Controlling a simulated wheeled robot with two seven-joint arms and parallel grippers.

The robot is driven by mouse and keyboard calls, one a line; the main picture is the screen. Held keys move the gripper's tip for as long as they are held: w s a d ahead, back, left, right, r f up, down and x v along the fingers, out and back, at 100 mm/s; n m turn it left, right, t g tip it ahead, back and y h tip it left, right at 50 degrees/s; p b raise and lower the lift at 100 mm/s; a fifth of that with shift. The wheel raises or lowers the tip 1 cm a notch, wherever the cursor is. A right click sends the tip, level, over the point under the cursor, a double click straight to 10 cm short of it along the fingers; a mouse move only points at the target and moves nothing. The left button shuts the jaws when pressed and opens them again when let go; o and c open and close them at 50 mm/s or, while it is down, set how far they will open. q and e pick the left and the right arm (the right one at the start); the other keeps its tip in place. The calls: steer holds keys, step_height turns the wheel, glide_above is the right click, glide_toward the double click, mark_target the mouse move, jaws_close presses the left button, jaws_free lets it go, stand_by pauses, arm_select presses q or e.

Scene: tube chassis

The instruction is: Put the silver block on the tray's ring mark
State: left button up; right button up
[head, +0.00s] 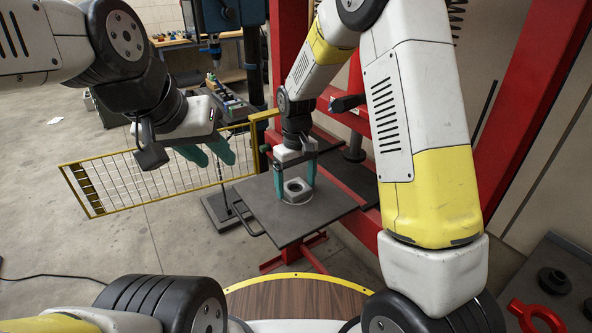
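The silver block (297,194), a grey piece with a round hole in its top, is on or just above the dark tray (330,203). The pale ring mark (299,204) shows under its front edge; the rest of the ring is hidden. My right gripper (295,188) reaches down from above, with one teal finger on each side of the block and no clear gap, so it looks shut on it. Whether the block bears fully on the tray is hard to tell. My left gripper (209,154) hangs to the left of the tray, open and empty, its teal fingers apart.
A yellow-framed mesh fence (150,180) stands left of the tray. Red posts (530,100) rise behind and to the right. A bench with small coloured parts (225,95) is at the back. A black handle (248,222) juts from the tray's left edge. The tray's right half is bare.

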step_height(320, 180, up, 12)
steer(key=shift+r, duration=0.15)
stand_by(0.5)
steer(key=shift+s, duration=0.1)
